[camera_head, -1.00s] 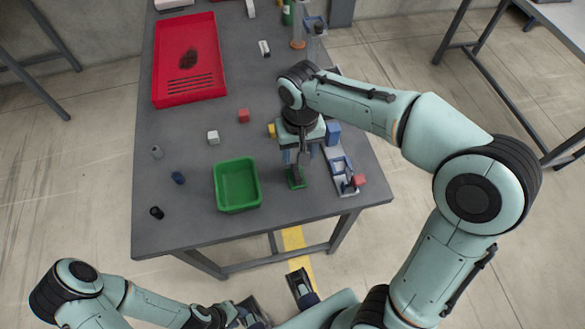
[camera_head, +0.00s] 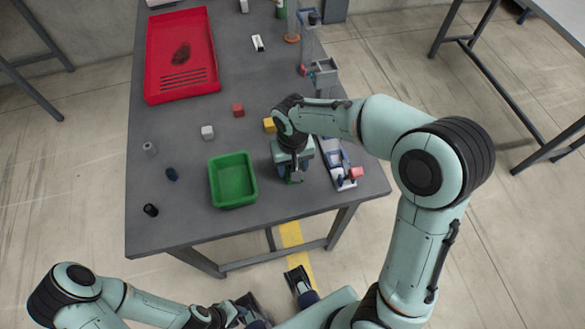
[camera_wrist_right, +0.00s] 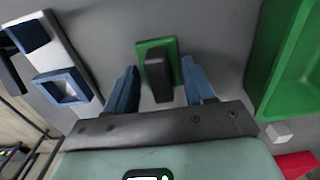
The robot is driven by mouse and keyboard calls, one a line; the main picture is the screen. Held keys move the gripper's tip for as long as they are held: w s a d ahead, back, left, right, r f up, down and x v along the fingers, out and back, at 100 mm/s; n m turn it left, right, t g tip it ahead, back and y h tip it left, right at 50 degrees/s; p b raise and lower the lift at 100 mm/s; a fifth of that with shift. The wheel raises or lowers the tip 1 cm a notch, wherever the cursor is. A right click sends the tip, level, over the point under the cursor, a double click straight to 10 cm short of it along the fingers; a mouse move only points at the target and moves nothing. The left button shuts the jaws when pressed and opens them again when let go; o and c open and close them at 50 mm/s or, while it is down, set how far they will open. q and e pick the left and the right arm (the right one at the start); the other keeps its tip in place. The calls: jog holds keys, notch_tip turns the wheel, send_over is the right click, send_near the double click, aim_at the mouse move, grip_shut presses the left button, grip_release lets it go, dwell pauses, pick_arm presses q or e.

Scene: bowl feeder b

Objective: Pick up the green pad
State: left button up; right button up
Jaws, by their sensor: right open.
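The green pad (camera_wrist_right: 170,45) lies flat on the grey table in the right wrist view, with a dark upright block on its middle. In the head view only a sliver of green shows under my right gripper (camera_head: 294,176). In the right wrist view the gripper's two blue fingers (camera_wrist_right: 159,70) are apart, one on each side of the pad and block. No grip on them shows. My left gripper (camera_head: 272,290) is low in front of the table, its dark jaws apart and nothing seen between them.
A green bin (camera_head: 233,180) stands left of my right gripper. A blue and white fixture (camera_head: 338,165) with a red block stands close on its right. A yellow block (camera_head: 269,125), a red cube (camera_head: 238,110) and a white cube (camera_head: 207,132) lie behind. A red tray (camera_head: 182,60) is far left.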

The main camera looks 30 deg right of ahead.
jog(key=c, duration=0.7)
jog(key=shift+r, duration=0.1)
notch_tip(320, 180, up, 20)
jog(key=p, duration=0.3)
jog(key=shift+p, duration=0.35)
